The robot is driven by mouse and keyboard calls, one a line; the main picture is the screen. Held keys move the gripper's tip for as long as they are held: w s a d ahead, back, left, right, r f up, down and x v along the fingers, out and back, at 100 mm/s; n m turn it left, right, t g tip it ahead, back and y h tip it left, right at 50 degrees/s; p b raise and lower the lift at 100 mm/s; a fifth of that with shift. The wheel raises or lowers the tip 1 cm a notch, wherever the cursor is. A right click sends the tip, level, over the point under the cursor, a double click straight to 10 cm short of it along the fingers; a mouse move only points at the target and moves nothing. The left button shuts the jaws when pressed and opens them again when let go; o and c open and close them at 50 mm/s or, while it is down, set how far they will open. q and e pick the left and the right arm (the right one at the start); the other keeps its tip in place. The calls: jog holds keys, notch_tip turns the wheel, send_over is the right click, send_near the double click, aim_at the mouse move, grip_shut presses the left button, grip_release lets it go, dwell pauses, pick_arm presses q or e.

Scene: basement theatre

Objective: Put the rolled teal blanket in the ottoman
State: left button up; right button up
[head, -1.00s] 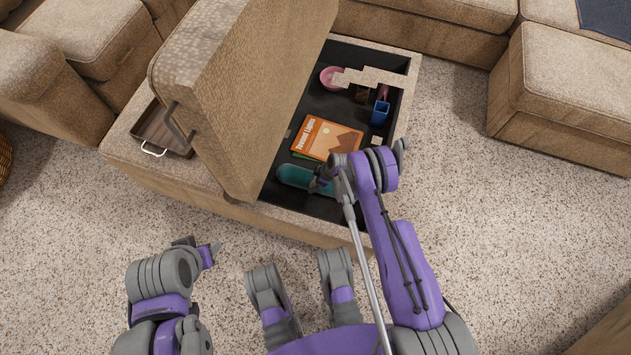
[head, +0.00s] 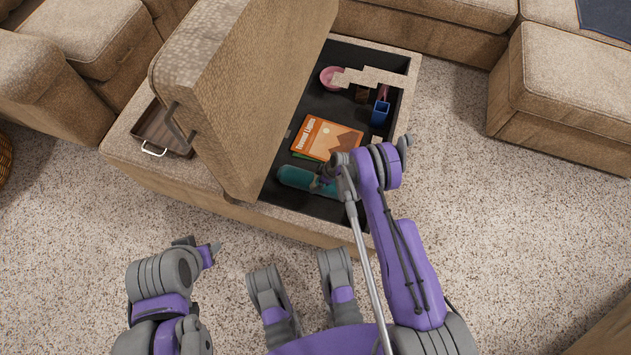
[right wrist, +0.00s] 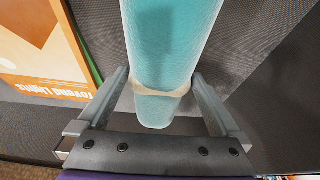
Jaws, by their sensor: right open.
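The rolled teal blanket (head: 296,177) lies inside the open ottoman (head: 283,233), near its front wall on the dark floor. A pale band (right wrist: 160,89) wraps it near one end in the right wrist view. My right gripper (head: 322,186) is down inside the ottoman at the blanket's right part. In the right wrist view my right gripper (right wrist: 160,74) is open, with one finger on each side of the blanket and gaps showing between. My left gripper (head: 208,254) is outside, above the carpet in front of the ottoman; its jaws are too unclear to read.
The raised lid (head: 240,90) leans over the ottoman's left side. An orange book (head: 326,138) lies just behind the blanket. A pink bowl (head: 331,77) and a blue holder (head: 380,112) are farther back. A tray (head: 160,132) sits left of the lid. Carpet at right is clear.

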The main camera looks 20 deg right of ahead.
jog(key=p+v, duration=0.2)
jog(key=v, duration=0.7)
jog(key=shift+s+d+r, duration=0.1)
jog(key=shift+r, duration=0.25)
jog(key=s+a+r+m+h, duration=0.1)
jog(key=s+r+m, duration=0.15)
jog(key=r, duration=1.15)
jog(key=s+r+m+h, duration=0.1)
jog(key=s+r+m, duration=0.15)
jog(key=r, duration=1.05)
jog(key=s+r+m, duration=0.2)
jog(key=s+r, duration=0.1)
jog(key=s, duration=0.4)
jog(key=s+r+m+t+h, duration=0.1)
jog(key=s+r+m, duration=0.1)
jog(key=s+r, duration=0.2)
jog(key=s+r+m+t, duration=0.1)
jog(key=s+r, duration=0.3)
jog(key=s, duration=0.6)
jog(key=shift+r+m+h, duration=0.25)
jog(key=shift+m+h, duration=0.05)
jog(key=shift+m, duration=0.3)
